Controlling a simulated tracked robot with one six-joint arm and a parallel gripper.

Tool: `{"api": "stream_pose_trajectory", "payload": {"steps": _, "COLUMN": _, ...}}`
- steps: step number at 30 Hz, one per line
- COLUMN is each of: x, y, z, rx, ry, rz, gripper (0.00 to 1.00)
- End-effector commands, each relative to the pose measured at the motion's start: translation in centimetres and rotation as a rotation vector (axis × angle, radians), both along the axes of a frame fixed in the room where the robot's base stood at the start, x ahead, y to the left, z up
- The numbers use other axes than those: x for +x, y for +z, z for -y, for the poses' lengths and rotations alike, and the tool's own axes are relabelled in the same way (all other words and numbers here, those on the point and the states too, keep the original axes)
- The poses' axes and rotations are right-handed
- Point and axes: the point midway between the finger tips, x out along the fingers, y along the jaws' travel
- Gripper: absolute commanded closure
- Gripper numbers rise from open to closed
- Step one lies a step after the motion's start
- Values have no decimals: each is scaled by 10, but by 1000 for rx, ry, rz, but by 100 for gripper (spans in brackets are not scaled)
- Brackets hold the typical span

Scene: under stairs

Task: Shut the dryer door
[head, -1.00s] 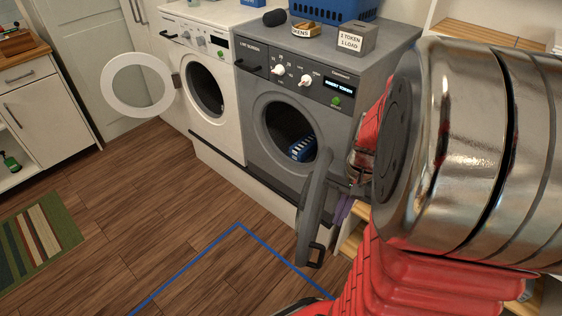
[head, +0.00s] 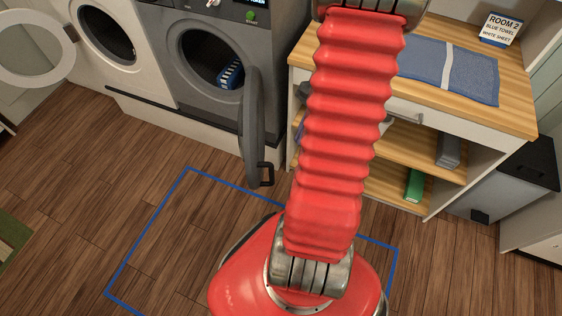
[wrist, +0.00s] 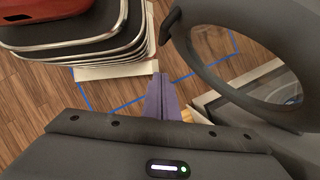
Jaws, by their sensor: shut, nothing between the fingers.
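The grey dryer (head: 181,100) stands at the upper left in the head view. Its round grey door (head: 251,135) is open, seen nearly edge-on, with a dark handle (head: 266,174) at its outer edge. In the wrist view the door's ring (wrist: 215,85) with its glass fills the upper right, and its handle (wrist: 172,22) is at upper left of the ring. My gripper's purple fingers (wrist: 161,78) are shut and empty, just left of the door ring; contact cannot be told. The gripper does not show clearly in the head view.
A blue item (head: 230,74) sits in the dryer's drum opening. A white machine (head: 106,38) with its own open door (head: 32,48) stands to the left. A wooden-topped shelf unit (head: 440,112) stands to the right. Blue tape (head: 147,228) marks the wooden floor, clear in front.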

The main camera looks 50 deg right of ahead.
Motion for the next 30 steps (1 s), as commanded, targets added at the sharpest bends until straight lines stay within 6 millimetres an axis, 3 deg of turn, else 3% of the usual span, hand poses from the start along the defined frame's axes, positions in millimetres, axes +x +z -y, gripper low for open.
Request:
{"api": "stream_pose_trajectory", "payload": {"steps": 8, "x": 1, "y": -10, "z": -4, "rx": 1, "ry": 4, "rz": 0, "gripper": 100}}
{"api": "stream_pose_trajectory", "payload": {"steps": 24, "x": 7, "y": -79, "z": -32, "rx": 1, "ry": 4, "rz": -1, "gripper": 100}}
{"api": "stream_pose_trajectory", "payload": {"steps": 30, "x": 11, "y": -93, "z": -46, "rx": 0, "ry": 8, "rz": 0, "gripper": 100}}
